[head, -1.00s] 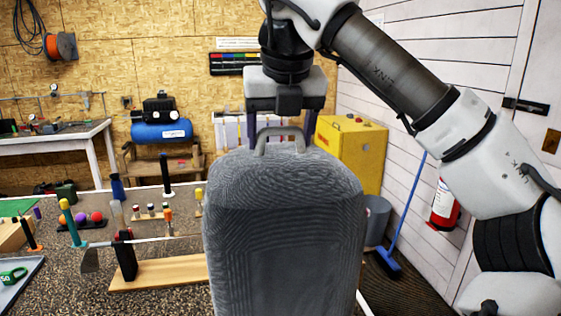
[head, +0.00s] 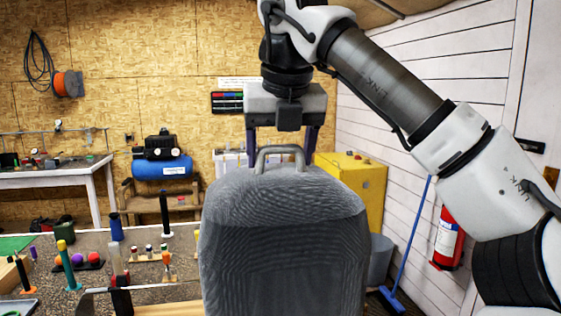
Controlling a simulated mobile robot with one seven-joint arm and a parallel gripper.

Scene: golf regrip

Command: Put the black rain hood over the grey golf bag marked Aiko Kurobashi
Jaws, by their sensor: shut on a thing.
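A dark grey, ribbed cloth hood (head: 284,245) with a rounded top fills the lower middle of the head view. It looks grey rather than black. A grey loop handle (head: 279,153) stands on its top. My gripper (head: 281,148) is above it, pointing down, shut on this handle with one finger at each side. The hood hangs upright, and its lower edge is out of the picture. I see no name mark, and I cannot make out a separate golf bag; the hood may hide what is behind or below it.
A speckled bench (head: 180,245) at the left carries upright grips, coloured balls and a wooden board. Behind are a yellow cabinet (head: 358,185), a grey bucket (head: 380,258), a blue broom (head: 408,240) and a red fire extinguisher (head: 447,238) by the right wall.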

